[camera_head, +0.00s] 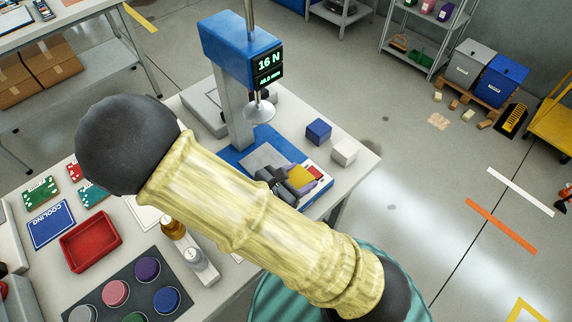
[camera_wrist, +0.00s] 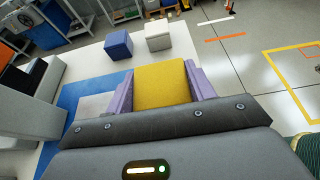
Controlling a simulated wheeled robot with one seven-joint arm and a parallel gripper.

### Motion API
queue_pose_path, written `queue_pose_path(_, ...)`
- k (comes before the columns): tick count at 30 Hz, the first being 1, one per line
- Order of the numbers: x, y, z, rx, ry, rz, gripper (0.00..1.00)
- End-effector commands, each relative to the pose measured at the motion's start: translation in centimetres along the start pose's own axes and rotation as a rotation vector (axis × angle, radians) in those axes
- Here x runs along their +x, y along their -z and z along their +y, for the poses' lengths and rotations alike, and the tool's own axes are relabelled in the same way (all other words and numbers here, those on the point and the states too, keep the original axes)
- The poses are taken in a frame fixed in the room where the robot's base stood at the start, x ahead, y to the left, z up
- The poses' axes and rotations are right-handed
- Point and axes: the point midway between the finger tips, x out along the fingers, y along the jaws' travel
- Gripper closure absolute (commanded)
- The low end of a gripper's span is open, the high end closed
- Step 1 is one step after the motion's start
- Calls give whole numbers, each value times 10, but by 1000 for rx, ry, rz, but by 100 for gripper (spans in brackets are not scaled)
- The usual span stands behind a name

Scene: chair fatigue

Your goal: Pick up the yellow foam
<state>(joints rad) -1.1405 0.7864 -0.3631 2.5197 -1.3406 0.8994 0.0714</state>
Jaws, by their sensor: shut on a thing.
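The yellow foam (camera_wrist: 162,85) is a block between the two purple fingers of my gripper (camera_wrist: 162,92) in the wrist view. The fingers touch it on both sides, so my gripper is shut on it. In the head view the foam (camera_head: 299,176) shows as a small yellow patch beside my gripper (camera_head: 296,180), above the right part of the press base. My arm hides part of the gripper there. I cannot tell whether the foam touches the surface below.
A blue test press (camera_head: 240,45) with a round plate (camera_head: 259,111) stands close behind my gripper. A blue cube (camera_head: 318,131) and a white cube (camera_head: 344,151) sit to its right on the table. A red tray (camera_head: 90,241) and a bottle (camera_head: 173,228) are at left.

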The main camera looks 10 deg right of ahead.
Motion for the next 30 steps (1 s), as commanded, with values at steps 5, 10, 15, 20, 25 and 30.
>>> queue_pose_path(5, -4, -8, -17, -5, -2, -3, 68)
queue_pose_path(10, -5, -9, -19, -4, -7, -7, 68)
queue_pose_path(15, -6, -9, -25, -5, -10, -7, 68)
queue_pose_path(20, -5, -8, -33, -4, -7, -6, 68)
queue_pose_path(25, -3, -6, -41, -3, -2, -2, 68)
queue_pose_path(30, -1, -3, -45, -2, 0, 0, 68)
